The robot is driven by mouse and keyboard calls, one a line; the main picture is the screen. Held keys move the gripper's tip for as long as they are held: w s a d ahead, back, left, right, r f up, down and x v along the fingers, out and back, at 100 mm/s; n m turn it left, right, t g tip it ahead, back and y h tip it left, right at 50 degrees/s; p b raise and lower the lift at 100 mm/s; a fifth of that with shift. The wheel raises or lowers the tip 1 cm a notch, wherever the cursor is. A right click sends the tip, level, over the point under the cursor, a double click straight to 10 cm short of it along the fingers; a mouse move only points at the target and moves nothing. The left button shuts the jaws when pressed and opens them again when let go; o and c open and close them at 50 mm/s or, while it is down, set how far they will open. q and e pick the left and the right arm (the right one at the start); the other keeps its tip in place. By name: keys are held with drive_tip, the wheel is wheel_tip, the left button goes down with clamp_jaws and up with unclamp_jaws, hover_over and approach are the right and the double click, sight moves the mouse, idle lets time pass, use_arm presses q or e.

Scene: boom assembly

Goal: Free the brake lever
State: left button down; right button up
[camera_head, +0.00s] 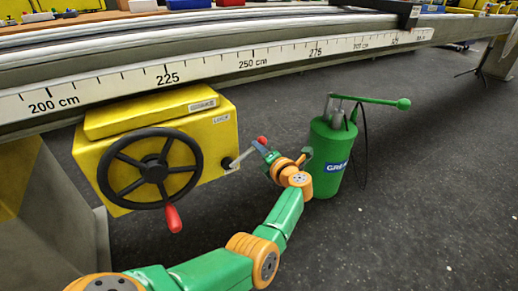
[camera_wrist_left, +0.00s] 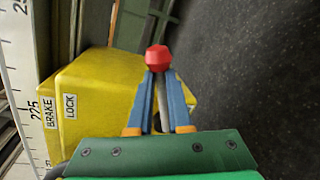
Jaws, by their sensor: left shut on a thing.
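The brake lever (camera_head: 242,157) is a short grey bar with a red knob (camera_head: 262,140). It comes from a hub on the right side of the yellow gearbox (camera_head: 212,150), below the LOCK label, and slants up to the right. My left gripper (camera_head: 260,147) is shut on the brake lever just below its knob. In the left wrist view the blue fingers of the left gripper (camera_wrist_left: 158,80) lie on both sides of the grey bar, and the red knob (camera_wrist_left: 157,57) sticks out past the tips. The fingers hide part of the bar. My right gripper is not in view.
A black handwheel (camera_head: 153,168) with a red handle (camera_head: 173,218) is on the gearbox front. A green grease pump (camera_head: 330,160) with a lever and hose stands close to the right of my left gripper. A beam with a scale (camera_head: 210,80) runs above. The dark floor (camera_head: 400,220) at right is clear.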

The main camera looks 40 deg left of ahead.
use_arm(q)
drive_tip(key=shift+w+r, duration=0.15)
drive_tip(key=shift+r, duration=0.1)
drive_tip(key=c, duration=0.9)
unclamp_jaws()
drive_tip(key=shift+c, duration=0.2)
drive_tip(key=shift+o, duration=0.6)
drive_tip(key=shift+w+d+f, duration=0.1)
drive_tip(key=shift+d+f, duration=0.1)
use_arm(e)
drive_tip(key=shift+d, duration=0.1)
use_arm(q)
drive_tip(key=p+v, duration=0.2)
drive_tip(key=v, duration=0.5)
drive_tip(key=shift+p, duration=0.35)
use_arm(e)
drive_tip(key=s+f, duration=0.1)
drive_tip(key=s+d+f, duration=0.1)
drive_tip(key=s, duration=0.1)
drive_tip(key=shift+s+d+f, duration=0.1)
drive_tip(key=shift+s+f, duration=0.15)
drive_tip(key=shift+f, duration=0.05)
